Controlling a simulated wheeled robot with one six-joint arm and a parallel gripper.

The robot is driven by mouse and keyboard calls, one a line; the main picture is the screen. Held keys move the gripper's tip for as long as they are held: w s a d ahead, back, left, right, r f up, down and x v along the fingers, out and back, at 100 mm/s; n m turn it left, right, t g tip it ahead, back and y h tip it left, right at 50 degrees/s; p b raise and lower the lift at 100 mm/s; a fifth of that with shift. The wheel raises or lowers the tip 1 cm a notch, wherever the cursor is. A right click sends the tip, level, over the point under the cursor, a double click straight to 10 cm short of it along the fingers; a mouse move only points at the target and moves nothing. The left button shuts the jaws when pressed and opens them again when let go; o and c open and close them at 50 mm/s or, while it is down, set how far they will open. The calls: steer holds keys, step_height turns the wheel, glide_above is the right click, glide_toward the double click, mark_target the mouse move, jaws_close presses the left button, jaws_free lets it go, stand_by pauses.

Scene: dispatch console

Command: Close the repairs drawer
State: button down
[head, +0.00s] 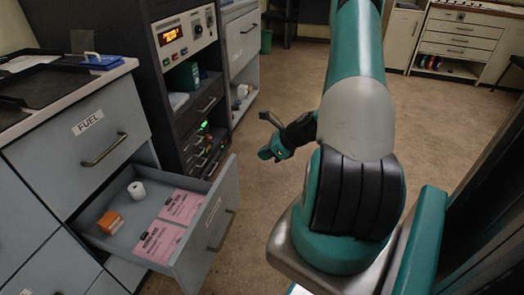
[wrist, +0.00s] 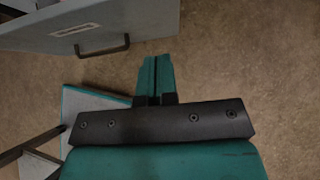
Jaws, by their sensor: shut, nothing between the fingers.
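The open drawer (head: 232,196) juts out from the grey cabinet at the lower left, below the shut drawer labelled FUEL. Its front has a handle (head: 222,231) and a small label too slanted to read, so I cannot confirm it says repairs. Inside lie pink paper slips (head: 170,222), a white roll (head: 137,190) and an orange-brown block (head: 110,222). My gripper (head: 268,152) is shut and empty, out beyond the drawer front and apart from it. In the wrist view, the gripper fingers (wrist: 156,68) point toward the floor side of the drawer front (wrist: 150,18), whose handle (wrist: 102,49) shows at upper left.
The FUEL drawer (head: 75,160) is shut above. A dark equipment rack (head: 187,85) with an orange display stands behind the open drawer. A blue stapler-like item (head: 98,62) lies on the countertop. Brown floor (head: 285,75) around my gripper is clear.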

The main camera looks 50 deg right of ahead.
mark_target(233, 163)
steer(key=x, duration=0.3)
steer(key=w+r+x, duration=0.1)
steer(key=x, duration=0.2)
steer(key=b+x, duration=0.1)
steer(key=x, duration=0.2)
steer(key=shift+w+a+r, duration=0.15)
steer(key=shift+a+r, duration=0.1)
steer(key=shift+a, duration=0.05)
steer(key=shift+w+a, duration=0.2)
steer(key=shift+w, duration=0.35)
steer(key=shift+w, duration=0.1)
